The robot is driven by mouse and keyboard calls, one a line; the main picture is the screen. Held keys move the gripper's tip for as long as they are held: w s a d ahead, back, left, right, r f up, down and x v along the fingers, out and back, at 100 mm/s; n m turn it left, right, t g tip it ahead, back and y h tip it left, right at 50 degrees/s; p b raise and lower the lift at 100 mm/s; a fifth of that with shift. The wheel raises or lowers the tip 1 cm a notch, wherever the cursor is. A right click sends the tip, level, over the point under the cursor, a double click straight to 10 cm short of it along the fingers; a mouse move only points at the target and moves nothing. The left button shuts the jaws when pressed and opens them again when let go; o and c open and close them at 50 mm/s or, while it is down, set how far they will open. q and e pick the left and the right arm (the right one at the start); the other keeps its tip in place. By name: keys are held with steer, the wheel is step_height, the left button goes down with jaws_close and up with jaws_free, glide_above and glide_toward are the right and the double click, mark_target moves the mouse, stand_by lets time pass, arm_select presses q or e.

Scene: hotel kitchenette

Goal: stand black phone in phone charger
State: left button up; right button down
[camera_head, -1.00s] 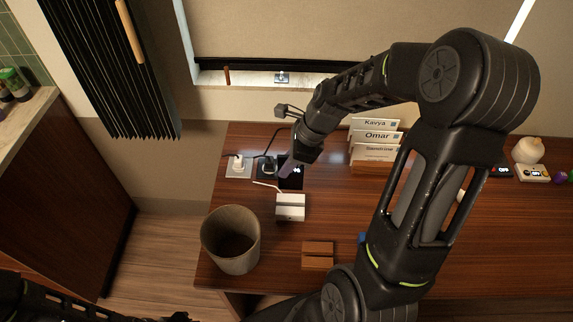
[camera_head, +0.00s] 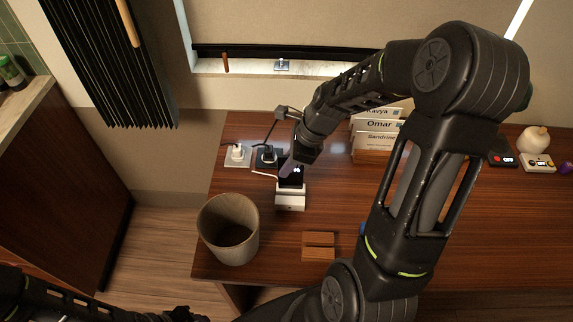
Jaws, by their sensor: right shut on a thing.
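A bin (camera_head: 229,230) stands left of the charger. A small brown wooden stand (camera_head: 319,246) lies in front of it. Name cards (camera_head: 380,140) stand to the right. Open desk lies between the charger and my right arm.

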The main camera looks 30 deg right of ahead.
steer(key=shift+f+b, duration=1.3)
steer(key=shift+f, duration=0.25)
steer(key=shift+f+b, duration=0.6)
steer(key=shift+f, duration=0.4)
steer(key=c, duration=1.5)
jaws_free()
steer(key=v, duration=0.7)
steer(key=shift+d+r, duration=0.1)
steer(key=shift+r, duration=0.25)
